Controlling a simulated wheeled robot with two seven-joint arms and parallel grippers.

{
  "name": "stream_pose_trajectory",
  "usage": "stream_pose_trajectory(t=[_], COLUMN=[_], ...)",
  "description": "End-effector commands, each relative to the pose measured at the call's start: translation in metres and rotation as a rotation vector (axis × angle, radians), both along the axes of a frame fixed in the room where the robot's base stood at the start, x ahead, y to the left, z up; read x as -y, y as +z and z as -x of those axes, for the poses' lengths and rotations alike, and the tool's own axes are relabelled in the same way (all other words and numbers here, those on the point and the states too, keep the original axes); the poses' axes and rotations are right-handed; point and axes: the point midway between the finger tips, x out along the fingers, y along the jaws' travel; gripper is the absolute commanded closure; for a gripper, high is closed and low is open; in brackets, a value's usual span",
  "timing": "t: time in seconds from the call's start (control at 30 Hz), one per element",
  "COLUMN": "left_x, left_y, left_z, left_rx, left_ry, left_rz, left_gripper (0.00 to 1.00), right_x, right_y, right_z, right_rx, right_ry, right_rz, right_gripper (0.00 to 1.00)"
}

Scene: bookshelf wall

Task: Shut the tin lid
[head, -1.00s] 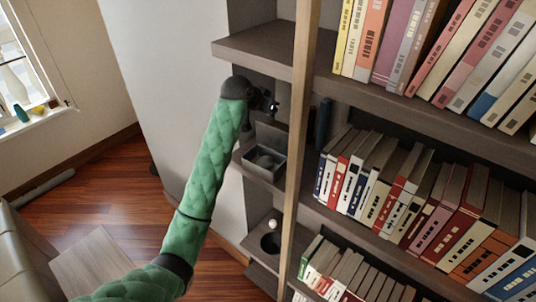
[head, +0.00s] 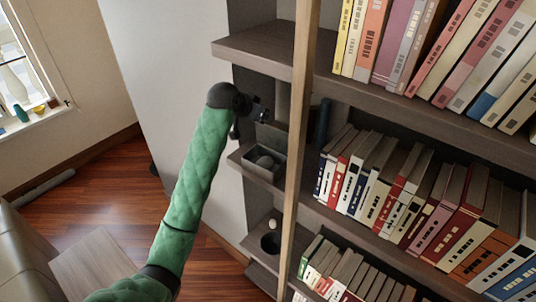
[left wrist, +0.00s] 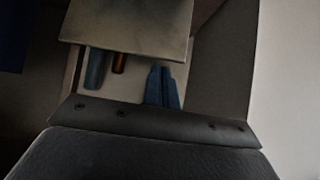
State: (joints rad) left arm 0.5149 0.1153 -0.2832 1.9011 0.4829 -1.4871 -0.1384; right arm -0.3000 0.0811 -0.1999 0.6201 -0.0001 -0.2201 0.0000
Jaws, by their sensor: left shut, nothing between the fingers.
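The small grey tin (head: 279,172) stands on the middle shelf left of the wooden post, with a round, dull thing inside. Its grey lid (head: 272,137) is raised at the back of the tin, partly hard to make out against the dark shelf. My left gripper (head: 262,112) is just above and in front of the lid, shut and empty. I cannot tell whether it touches the lid. In the left wrist view a flat grey panel (left wrist: 130,25) fills the top; I cannot tell whether it is the lid. My right gripper is out of view.
A shelf board (head: 255,45) overhangs the tin's niche. The wooden post (head: 297,130) stands close to its right. Rows of books (head: 375,185) fill the right shelves. A dark round container (head: 270,243) is on the shelf below. Open floor lies to the left.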

Motion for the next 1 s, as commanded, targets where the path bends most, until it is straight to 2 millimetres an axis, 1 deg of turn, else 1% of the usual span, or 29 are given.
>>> stream_pose_trajectory(t=[1.0], left_x=[-0.039], left_y=[0.000], left_z=[0.053], left_rx=[0.001], left_ry=[0.000], left_rz=[-0.001], left_gripper=[1.00], right_x=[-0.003], right_y=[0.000], right_z=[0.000], right_rx=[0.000], right_ry=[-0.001], right_rz=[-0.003], right_gripper=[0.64])
